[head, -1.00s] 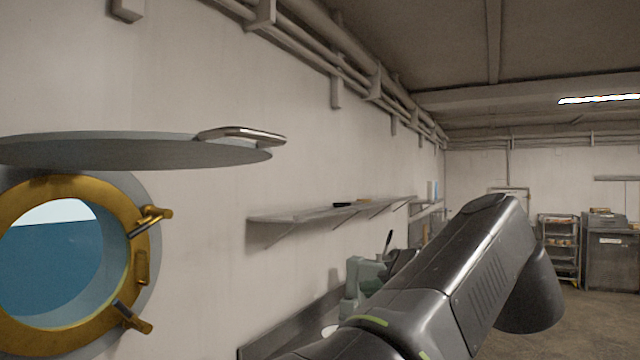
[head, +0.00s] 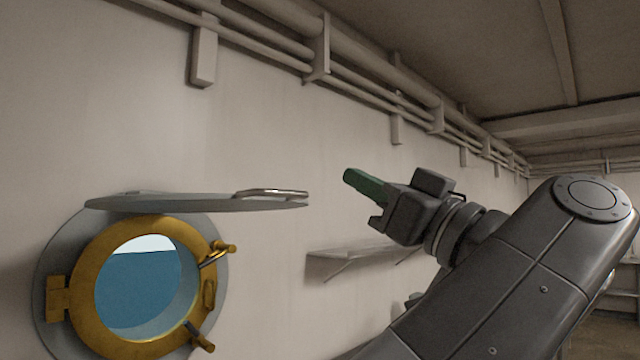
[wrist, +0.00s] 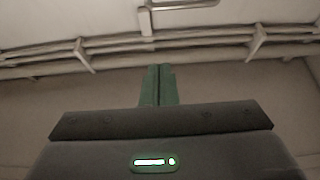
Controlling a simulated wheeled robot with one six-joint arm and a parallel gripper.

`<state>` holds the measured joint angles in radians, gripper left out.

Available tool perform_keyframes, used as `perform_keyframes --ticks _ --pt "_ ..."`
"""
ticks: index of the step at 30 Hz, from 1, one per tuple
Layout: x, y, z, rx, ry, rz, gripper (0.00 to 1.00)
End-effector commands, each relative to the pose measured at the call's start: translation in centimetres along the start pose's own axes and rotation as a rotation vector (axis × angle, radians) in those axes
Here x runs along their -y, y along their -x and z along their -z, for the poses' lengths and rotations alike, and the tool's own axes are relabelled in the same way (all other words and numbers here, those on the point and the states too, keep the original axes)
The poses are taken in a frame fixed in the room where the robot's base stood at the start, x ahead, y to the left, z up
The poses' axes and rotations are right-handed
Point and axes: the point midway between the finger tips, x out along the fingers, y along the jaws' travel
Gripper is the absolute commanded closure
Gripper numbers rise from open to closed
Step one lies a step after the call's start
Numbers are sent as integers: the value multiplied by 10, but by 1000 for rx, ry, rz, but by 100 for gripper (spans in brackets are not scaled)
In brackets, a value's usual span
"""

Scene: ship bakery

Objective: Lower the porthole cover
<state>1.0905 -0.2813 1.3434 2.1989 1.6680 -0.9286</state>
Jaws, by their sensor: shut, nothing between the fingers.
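The porthole cover (head: 200,204) is a grey round plate raised to about level above the porthole. A metal handle (head: 272,194) sits on its right part. The porthole (head: 88,276) has a brass ring with latches on its right side, and blue water shows through the glass. My gripper (head: 348,176) has green fingers, is shut and empty, and is to the right of the cover and slightly higher, apart from it. In the wrist view the closed fingers (wrist: 158,84) point up the picture, and a metal bar, likely the handle (wrist: 184,5), shows at the top edge.
A wall shelf (head: 350,254) is to the right of the porthole, below my gripper. Pipes (head: 300,50) with brackets run along the top of the wall. The wall between cover and gripper is bare.

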Motion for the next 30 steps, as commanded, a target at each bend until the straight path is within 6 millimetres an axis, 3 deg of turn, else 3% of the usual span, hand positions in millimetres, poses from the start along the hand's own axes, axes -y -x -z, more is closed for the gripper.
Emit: perform_keyframes --ticks 30 --pt "0 -86 -3 2 -5 1 100"
